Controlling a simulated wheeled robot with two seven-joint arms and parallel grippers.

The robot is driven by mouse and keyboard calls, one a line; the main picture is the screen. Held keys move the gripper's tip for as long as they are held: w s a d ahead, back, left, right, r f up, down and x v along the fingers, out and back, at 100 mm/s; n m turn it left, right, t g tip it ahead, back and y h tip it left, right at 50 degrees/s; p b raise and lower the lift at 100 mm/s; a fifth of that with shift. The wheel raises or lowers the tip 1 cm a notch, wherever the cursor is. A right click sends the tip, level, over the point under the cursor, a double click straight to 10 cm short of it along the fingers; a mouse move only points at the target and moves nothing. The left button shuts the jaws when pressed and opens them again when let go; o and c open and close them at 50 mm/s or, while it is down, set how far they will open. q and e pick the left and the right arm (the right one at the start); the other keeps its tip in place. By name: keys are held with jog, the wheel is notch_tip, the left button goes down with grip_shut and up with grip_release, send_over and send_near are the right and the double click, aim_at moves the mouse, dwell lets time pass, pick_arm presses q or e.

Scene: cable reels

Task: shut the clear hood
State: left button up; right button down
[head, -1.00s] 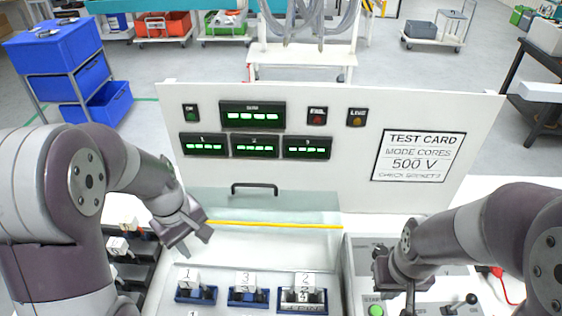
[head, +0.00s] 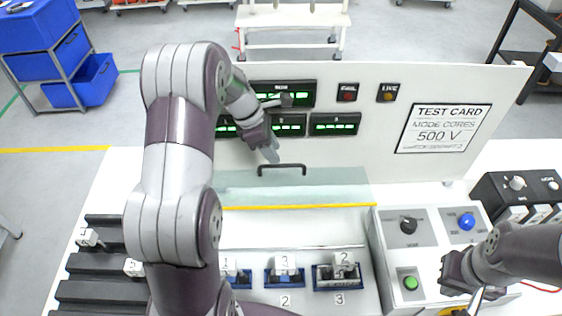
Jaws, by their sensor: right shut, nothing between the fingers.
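The clear hood (head: 330,190) is a pale, see-through sheet with a yellow lower edge and a black bar handle (head: 281,168). It stands raised against the white panel, above the open bay (head: 320,228). My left gripper (head: 277,128) is in front of the panel, just above and left of the handle. Its fingers look spread and hold nothing; I cannot tell whether one touches the handle. My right gripper (head: 474,298) is shut and empty, low over the right side of the control box.
The bay holds numbered plugs in blue sockets (head: 285,272). A black rack (head: 95,262) is at the left. The white panel (head: 480,90) with lit displays stands behind.

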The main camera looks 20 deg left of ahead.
aim_at(282, 165)
pick_arm(q)
jog(key=p+x, duration=0.1)
jog(key=x, duration=0.3)
jog(key=shift+w+a+f, duration=0.1)
jog(key=shift+a, duration=0.1)
jog(key=shift+d+f, duration=0.2)
jog(key=shift+d, duration=0.05)
jog(key=shift+c, duration=0.3)
jog(key=shift+a, duration=0.1)
grip_shut()
